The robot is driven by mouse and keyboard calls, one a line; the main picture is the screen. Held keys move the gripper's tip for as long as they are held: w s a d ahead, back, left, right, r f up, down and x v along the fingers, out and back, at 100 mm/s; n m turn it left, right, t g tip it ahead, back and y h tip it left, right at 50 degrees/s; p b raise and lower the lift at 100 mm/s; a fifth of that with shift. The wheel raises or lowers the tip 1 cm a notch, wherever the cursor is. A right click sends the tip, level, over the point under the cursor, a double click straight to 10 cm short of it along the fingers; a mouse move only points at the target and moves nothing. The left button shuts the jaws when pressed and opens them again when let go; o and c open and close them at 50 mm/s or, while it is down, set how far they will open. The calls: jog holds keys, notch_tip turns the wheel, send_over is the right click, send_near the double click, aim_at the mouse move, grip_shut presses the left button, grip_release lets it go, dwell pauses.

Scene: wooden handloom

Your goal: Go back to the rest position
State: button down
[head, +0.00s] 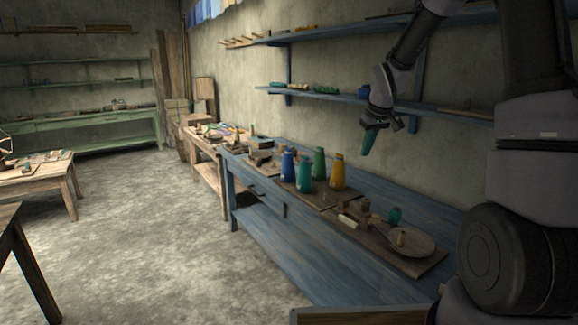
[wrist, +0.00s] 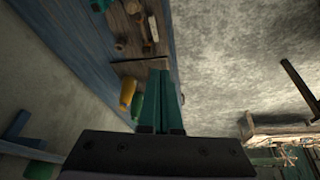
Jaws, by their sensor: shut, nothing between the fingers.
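My gripper (head: 370,139) hangs in the air above the blue workbench (head: 400,201) in the head view, its teal fingers pointing down. In the wrist view my gripper (wrist: 163,75) has its two teal fingers together, with nothing between them. My arm reaches in from the upper right. No rest position is marked in either view.
Blue, green and yellow bottles (head: 338,172) stand on the workbench. A round plate (head: 402,240) with small pieces lies at its near end. Blue wall shelves (head: 345,97) are behind my gripper. Bare floor (head: 135,235) lies to the left.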

jog(key=s+d+r+m+t, duration=0.1)
jog(key=s+r+m, duration=0.3)
jog(key=s+r, duration=1.05)
jog(key=s+r+m+t+y, duration=0.1)
jog(key=s+r+m, duration=0.1)
jog(key=s, duration=1.3)
jog(key=shift+s+r+m+t, duration=0.25)
jog(key=shift+s+m+t, duration=0.15)
jog(key=shift+m, duration=0.5)
